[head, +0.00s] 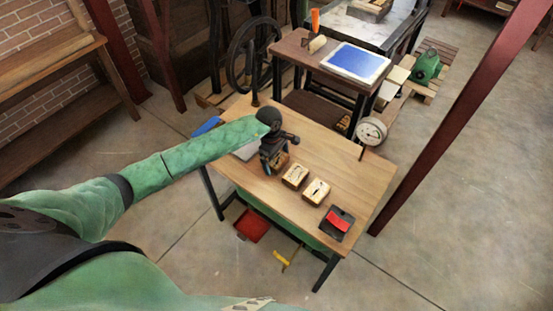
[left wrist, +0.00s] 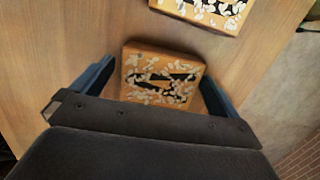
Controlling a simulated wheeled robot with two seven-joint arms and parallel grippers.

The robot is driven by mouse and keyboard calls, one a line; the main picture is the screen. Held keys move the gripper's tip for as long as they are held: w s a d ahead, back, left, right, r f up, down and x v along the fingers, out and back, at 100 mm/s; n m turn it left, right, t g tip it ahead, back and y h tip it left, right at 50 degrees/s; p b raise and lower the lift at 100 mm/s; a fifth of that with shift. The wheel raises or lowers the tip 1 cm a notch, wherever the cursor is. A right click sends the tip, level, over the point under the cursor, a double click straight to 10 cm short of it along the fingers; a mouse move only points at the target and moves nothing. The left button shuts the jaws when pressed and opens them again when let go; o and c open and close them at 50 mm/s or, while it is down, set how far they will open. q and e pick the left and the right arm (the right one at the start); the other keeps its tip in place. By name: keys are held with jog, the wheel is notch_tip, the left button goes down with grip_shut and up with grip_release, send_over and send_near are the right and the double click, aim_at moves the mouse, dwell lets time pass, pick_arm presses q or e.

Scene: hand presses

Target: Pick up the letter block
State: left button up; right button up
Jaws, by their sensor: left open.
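A wooden letter block (left wrist: 160,88) with a dark letter-like mark and pale floral pattern lies on the wooden table. In the left wrist view it sits between the spread fingers of my left gripper (left wrist: 157,76), with its near edge hidden by the gripper body. In the head view my left gripper (head: 274,163) points down over the table, and the block under it is mostly hidden. Two similar blocks, a nearer one (head: 295,176) and a farther one (head: 317,191), lie to its right. One similar block (left wrist: 207,10) also shows at the top of the wrist view. My right gripper is not seen.
The table (head: 330,165) also carries a dark pad with a red item (head: 337,222) near its right corner. A round white dial (head: 371,131) stands by the far edge. Behind is a bench with a blue-topped slab (head: 355,62). A dark red post (head: 450,110) rises at right.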

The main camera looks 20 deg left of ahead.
pick_arm(q)
jog(key=shift+f, duration=0.1)
jog(key=c, duration=1.1)
jog(key=shift+o, duration=0.2)
